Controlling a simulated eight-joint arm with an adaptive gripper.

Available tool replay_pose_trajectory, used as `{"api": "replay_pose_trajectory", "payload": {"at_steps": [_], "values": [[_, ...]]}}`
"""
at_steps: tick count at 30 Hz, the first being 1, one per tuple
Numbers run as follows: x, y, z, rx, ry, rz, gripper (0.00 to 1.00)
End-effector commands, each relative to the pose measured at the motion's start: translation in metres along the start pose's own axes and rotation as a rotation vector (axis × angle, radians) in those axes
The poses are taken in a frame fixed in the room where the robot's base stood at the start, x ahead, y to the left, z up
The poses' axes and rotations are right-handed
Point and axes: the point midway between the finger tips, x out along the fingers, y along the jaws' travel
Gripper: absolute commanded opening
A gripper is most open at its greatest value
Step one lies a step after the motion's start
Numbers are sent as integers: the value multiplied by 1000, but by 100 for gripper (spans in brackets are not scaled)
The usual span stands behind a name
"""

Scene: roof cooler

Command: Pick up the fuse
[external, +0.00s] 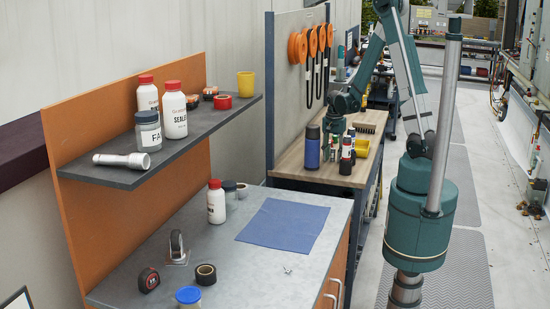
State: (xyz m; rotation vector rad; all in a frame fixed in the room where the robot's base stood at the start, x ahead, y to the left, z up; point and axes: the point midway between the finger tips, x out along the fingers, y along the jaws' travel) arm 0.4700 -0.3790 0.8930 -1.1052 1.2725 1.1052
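My gripper (332,152) points down over the wooden bench (300,160) at the far end of the grey worktop. It is small in the external view, and whether its fingers are apart or closed on something does not show clearly. A blue bottle with a dark cap (312,147) stands just left of it.
The grey worktop (255,204) holds a blue cloth (283,224), tape rolls and jars. A shelf (105,175) above it holds bottles and a flashlight (121,160). Orange reels (298,47) hang on the panel behind the bench.

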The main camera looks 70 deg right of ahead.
Motion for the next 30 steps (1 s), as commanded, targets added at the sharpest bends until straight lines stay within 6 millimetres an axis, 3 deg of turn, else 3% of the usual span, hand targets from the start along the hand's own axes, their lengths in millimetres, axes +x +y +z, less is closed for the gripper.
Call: {"api": "replay_pose_trajectory", "payload": {"at_steps": [9, 16, 30], "values": [[0, 0, 0, 0, 0, 0, 33], [0, 0, 0, 0, 0, 0, 3], [-4, 0, 0, 0, 0, 0, 2]]}}
